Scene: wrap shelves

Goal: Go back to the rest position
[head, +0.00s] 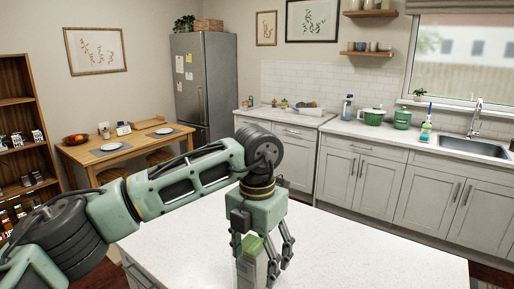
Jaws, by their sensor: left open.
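My left gripper (262,250) hangs pointing down over the white island counter (370,255) in the head view. Its fingers are apart. A box with a green top and a pale front (252,262) stands on the counter between or just behind the fingers; I cannot tell whether they touch it. The box's lower part is cut off by the bottom edge of the picture. My left arm reaches in from the left, bent above the counter. My right gripper does not show.
The counter right of my gripper is clear. A wooden shelf (22,150) with small goods stands at the left. A wooden table (125,150) with plates stands behind my arm. A fridge (203,85) and a kitchen counter with a sink (472,147) line the back.

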